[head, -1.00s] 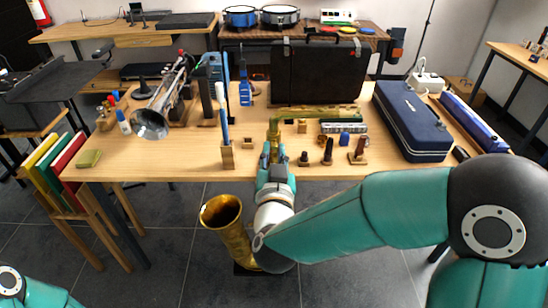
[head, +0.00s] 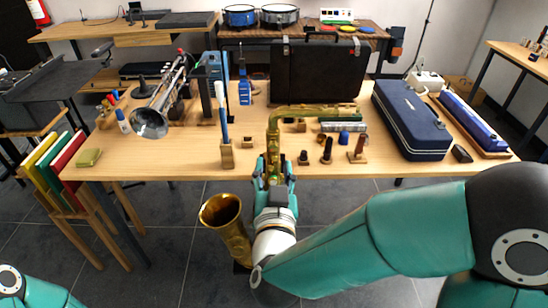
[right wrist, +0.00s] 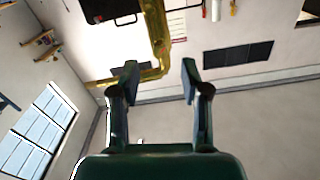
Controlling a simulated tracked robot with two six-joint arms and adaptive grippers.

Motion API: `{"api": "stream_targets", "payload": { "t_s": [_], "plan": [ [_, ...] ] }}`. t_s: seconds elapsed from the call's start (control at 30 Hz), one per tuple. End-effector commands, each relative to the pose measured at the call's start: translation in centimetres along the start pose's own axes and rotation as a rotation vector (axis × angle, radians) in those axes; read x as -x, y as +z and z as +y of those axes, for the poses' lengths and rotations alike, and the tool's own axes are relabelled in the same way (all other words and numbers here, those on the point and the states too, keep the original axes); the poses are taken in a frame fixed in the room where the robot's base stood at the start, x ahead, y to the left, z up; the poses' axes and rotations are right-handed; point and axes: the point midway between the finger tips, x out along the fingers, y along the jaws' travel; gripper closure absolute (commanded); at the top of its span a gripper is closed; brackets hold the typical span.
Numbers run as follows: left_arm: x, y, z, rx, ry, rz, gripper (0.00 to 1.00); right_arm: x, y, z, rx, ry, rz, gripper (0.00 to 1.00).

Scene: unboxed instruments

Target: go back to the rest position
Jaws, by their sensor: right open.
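My right gripper (head: 273,172) is open at the front edge of the table, pointing up and away, in front of the saxophone. In the right wrist view its two fingers (right wrist: 160,82) stand apart with nothing between their tips. The brass saxophone (head: 224,212) stands in front of the table, its bell left of my right wrist. Its neck (head: 318,111) bends to the right above the tabletop, and my gripper hides part of its body. The saxophone also shows beyond the fingers in the right wrist view (right wrist: 156,28). My left gripper is out of view.
The wooden table (head: 190,165) carries a trumpet (head: 150,122), a black case (head: 318,72), a blue case (head: 410,120) and several small mouthpieces on pegs. Coloured folders (head: 56,155) stand in a rack at the left. Grey floor is open in front.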

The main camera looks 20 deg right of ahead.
Motion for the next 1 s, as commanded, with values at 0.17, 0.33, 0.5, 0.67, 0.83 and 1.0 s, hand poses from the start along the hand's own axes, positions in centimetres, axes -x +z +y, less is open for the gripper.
{"api": "stream_targets", "payload": {
  "t_s": [0.17, 0.33, 0.5, 0.67, 0.83, 1.0],
  "plan": [
    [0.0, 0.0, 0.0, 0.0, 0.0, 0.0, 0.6, 1.8, 0.0, -0.1, -0.001, -0.002, 0.0, 0.54],
    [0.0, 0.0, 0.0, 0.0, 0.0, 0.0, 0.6, 2.1, 0.0, 0.0, -0.001, 0.0, 0.0, 0.54],
    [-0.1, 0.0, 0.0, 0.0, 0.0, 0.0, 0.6, 2.1, 0.0, 0.0, -0.001, 0.0, 0.0, 0.54],
    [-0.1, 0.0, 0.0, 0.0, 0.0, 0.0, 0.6, 2.0, 0.0, 0.0, -0.001, 0.0, 0.0, 0.54],
    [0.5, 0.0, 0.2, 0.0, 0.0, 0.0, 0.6, 1.0, 0.5, 1.8, 0.016, 0.052, -0.02, 0.54],
    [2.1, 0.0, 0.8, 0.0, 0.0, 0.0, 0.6, -1.7, 5.2, 7.8, 0.118, 0.199, -0.135, 0.54]
  ]
}}
